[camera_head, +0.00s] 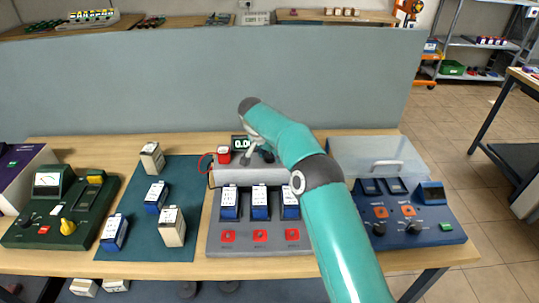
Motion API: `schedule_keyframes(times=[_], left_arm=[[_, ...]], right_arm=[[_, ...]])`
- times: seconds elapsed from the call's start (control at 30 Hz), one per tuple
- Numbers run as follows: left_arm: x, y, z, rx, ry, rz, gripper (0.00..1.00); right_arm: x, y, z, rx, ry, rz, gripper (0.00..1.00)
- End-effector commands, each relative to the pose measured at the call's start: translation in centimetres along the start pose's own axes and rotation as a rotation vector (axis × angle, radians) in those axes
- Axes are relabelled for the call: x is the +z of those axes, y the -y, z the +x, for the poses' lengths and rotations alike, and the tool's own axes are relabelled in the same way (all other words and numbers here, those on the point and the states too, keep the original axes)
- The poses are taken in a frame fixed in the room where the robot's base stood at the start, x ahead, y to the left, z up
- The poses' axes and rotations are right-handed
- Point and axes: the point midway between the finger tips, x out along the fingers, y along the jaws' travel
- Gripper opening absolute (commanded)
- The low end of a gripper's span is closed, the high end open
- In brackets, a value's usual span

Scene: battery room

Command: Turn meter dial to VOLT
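A small meter with a lit digital display (241,143) stands at the back of the table, behind the grey rack. The display reads what looks like 0.0, partly covered by my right arm. Its dial is hidden behind my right gripper, so I cannot read its setting. My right gripper (258,156) reaches down at the meter, just below and right of the display. Its fingers are small and partly hidden by my teal arm; I cannot tell whether they are open or touch the dial. My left gripper is not in view.
The grey rack (225,242) holds several blue cells. Right are a blue console (408,241) and a clear-lidded box (350,150). A grey partition (150,85) stands behind.

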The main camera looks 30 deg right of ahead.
Motion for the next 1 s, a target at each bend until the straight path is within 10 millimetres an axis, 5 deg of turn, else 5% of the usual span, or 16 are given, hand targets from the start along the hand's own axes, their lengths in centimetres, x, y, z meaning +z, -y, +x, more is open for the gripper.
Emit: schedule_keyframes(times=[0.47, 1.0], left_arm=[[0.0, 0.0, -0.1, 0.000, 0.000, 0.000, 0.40], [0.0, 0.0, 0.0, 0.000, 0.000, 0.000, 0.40]], right_arm=[[0.1, 0.2, -0.9, -0.005, 0.001, -0.002, 0.63], [0.2, 0.1, -10.3, -0.004, 0.000, -0.002, 0.63]])
